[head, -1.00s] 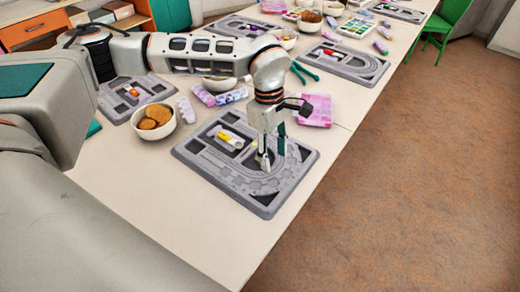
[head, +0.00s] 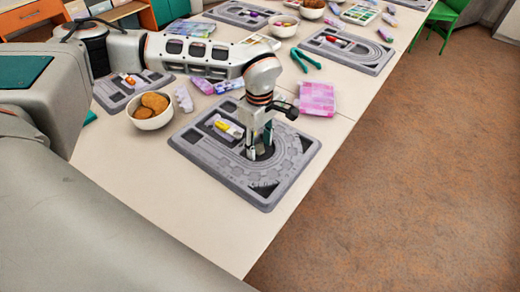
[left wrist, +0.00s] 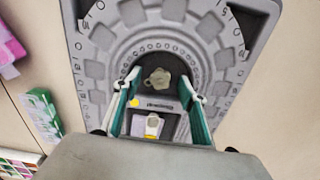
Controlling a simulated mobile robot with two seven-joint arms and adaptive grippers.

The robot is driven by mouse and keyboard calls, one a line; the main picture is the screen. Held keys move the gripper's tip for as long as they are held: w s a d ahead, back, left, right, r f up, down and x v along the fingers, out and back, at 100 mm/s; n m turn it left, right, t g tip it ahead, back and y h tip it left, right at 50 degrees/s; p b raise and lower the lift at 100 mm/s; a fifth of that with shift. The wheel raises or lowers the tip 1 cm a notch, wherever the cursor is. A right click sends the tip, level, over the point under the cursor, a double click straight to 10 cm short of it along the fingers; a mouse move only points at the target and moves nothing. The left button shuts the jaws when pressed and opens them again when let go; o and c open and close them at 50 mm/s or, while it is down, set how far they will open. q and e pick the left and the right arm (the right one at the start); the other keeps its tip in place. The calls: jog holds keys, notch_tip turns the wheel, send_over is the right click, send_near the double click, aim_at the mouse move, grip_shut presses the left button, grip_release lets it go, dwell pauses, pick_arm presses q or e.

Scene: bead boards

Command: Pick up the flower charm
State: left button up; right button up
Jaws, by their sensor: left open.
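The flower charm (left wrist: 158,78) is a small grey-beige flower shape, lying in the dark recess inside the board's curved channels in the left wrist view. My left gripper (left wrist: 160,88) is open, with one green-padded finger on each side of the charm and a gap to both. In the head view my left gripper (head: 260,152) points down low over the grey bead board (head: 205,162). The charm is hidden behind the fingers there. I cannot tell how high the fingertips are above the recess. My right gripper is in neither current view.
A yellow bead (left wrist: 134,102) lies by the left finger. A yellow-and-white tube (head: 229,128) lies in a board compartment. A bowl of brown discs (head: 151,111), a pink box (head: 317,99) and green pliers (head: 306,60) stand around the board. The table front is clear.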

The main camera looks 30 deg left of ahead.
pick_arm(q)
jog(key=shift+r, duration=0.1)
jog(key=c, duration=1)
